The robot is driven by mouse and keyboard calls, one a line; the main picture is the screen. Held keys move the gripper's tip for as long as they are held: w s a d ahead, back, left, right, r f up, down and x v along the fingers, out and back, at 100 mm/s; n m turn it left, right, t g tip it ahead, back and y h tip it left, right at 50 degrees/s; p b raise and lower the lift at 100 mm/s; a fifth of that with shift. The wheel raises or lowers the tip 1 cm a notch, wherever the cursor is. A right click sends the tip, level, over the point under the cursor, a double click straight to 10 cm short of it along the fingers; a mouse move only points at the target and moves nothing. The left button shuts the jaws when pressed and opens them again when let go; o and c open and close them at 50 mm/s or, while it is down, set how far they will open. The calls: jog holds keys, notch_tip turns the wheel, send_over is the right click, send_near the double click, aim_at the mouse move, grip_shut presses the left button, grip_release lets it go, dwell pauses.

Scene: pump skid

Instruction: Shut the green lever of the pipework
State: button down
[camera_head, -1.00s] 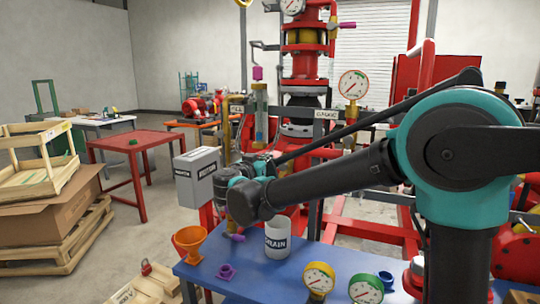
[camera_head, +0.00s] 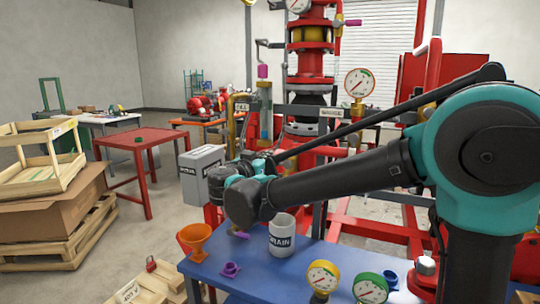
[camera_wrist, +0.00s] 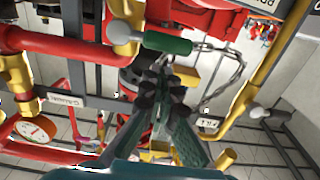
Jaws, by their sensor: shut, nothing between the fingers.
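The green lever (camera_wrist: 168,43) shows in the wrist view as a short green handle lying crosswise in the upper middle. Its left end meets a grey and brass fitting (camera_wrist: 121,34) on the pipework. My gripper (camera_wrist: 167,80) points up the picture with its dark fingers together and empty. Its fingertips appear just below the handle; I cannot tell whether they touch it. In the head view my arm's wrist covers the area around the gripper, and I cannot make out the green lever there.
In the wrist view a wire cable (camera_wrist: 237,72) loops right of the handle, and a yellow pipe (camera_wrist: 262,75) runs further right. A pressure gauge (camera_wrist: 36,129) is at lower left. In the head view a blue table (camera_head: 245,262) holding a DRAIN mug (camera_head: 282,236) stands below my arm.

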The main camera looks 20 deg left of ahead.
jog(key=shift+s+a, duration=0.2)
jog(key=shift+s, duration=1.15)
jog(key=shift+s+a, duration=0.15)
jog(key=shift+s, duration=1.15)
